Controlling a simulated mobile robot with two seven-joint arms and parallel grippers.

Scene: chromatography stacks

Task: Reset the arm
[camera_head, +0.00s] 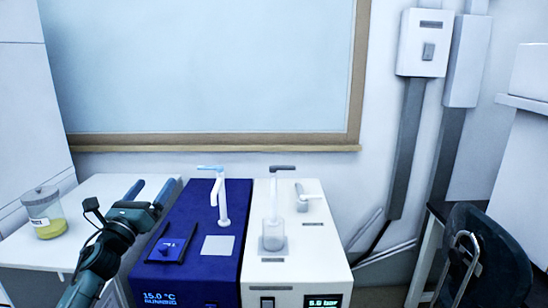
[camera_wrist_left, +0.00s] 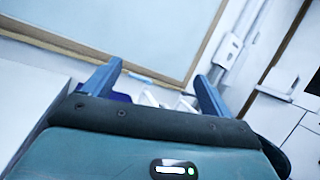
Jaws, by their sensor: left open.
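My left gripper (camera_head: 149,191) comes in from the lower left in the head view, over the white bench beside the blue machine. Its two blue fingers are apart with nothing between them. In the left wrist view the same open fingers (camera_wrist_left: 158,80) point toward the wall and the whiteboard, and only small parts of the machines show between them. My right gripper is not in view.
A blue machine (camera_head: 190,262) reading 15.0 °C stands beside a white machine (camera_head: 295,250) with a small beaker (camera_head: 273,236). A lidded jar of yellow liquid (camera_head: 45,212) stands left of my arm. A dark chair (camera_head: 487,255) is at right.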

